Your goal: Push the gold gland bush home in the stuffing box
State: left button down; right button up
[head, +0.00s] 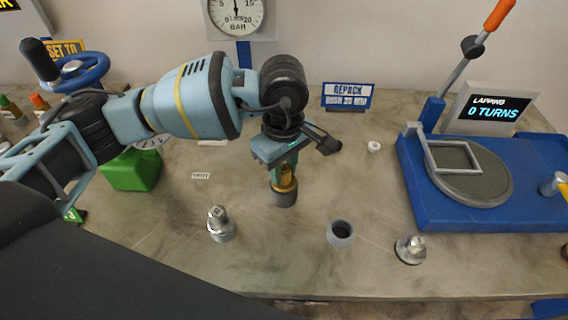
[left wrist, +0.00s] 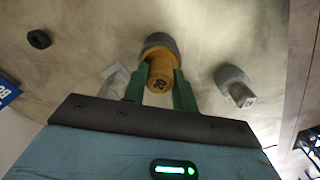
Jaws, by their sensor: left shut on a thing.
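The gold gland bush (head: 284,184) is held upright between the fingers of my left gripper (head: 283,172). It also shows in the left wrist view (left wrist: 161,72), with a green finger on each side. A dark grey round stuffing box (head: 284,198) stands directly below the bush. Its rim shows behind the bush in the left wrist view (left wrist: 159,42). The bush's lower end meets the grey mouth, but how deep it sits is hidden. My right gripper is not in view.
An open grey cup (head: 341,233) and two silver fittings (head: 220,224) (head: 410,249) stand on the bench nearby. A small white ring (head: 374,147) lies behind. A blue lapping station (head: 460,205) is at right, a green block (head: 132,170) at left.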

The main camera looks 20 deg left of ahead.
aim_at(284, 168)
pick_arm(q)
jog(key=shift+f, duration=0.15)
jog(key=c, duration=1)
grip_release()
jog(key=shift+c, duration=0.2)
notch_tip(284, 168, up, 8)
